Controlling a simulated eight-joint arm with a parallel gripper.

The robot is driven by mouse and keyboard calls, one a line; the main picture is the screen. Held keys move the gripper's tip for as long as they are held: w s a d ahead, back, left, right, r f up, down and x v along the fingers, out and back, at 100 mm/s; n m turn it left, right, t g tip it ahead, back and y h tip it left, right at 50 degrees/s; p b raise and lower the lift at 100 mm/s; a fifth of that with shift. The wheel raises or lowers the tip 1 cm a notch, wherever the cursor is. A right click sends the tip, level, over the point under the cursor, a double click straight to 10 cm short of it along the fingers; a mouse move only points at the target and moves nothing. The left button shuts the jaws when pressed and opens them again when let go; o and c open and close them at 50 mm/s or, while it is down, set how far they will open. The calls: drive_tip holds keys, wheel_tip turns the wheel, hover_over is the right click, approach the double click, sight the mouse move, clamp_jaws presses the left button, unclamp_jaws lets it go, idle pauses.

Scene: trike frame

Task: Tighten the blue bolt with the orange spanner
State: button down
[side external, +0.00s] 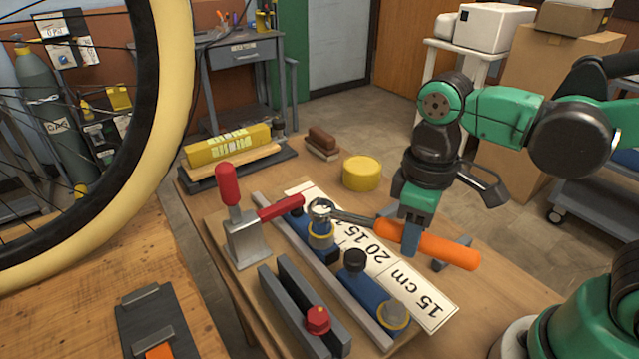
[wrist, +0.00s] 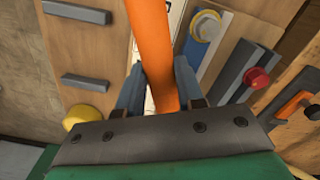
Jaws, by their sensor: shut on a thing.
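The orange spanner (side external: 430,243) lies roughly level above the workboard, its metal jaw at the far ring fitting (side external: 320,238) on the blue bar. Whether the jaw is seated around a bolt there is too small to tell. My gripper (side external: 414,240) points down and is shut on the orange handle, which also shows between my fingers in the wrist view (wrist: 158,60). Which fitting holds the blue bolt is not clear.
A red-handled clamp (side external: 245,240) stands left of the spanner jaw. A red knob (side external: 318,320) sits between grey rails in front. A yellow round tin (side external: 361,173) stands behind. A large bicycle-type wheel (side external: 160,130) fills the left side.

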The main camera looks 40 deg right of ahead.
drive_tip(key=shift+r, duration=2.2)
drive_tip(key=shift+w, duration=0.1)
drive_tip(key=shift+w+d+r+n, duration=0.15)
drive_tip(key=shift+w+n, duration=0.1)
drive_tip(key=shift+n, duration=0.15)
drive_tip(key=w+d+n, duration=0.7)
drive_tip(key=w+n, duration=0.3)
drive_tip(key=n, duration=0.1)
drive_tip(key=shift+d+n, duration=0.2)
drive_tip(key=shift+n, duration=0.1)
drive_tip(key=shift+w, duration=0.1)
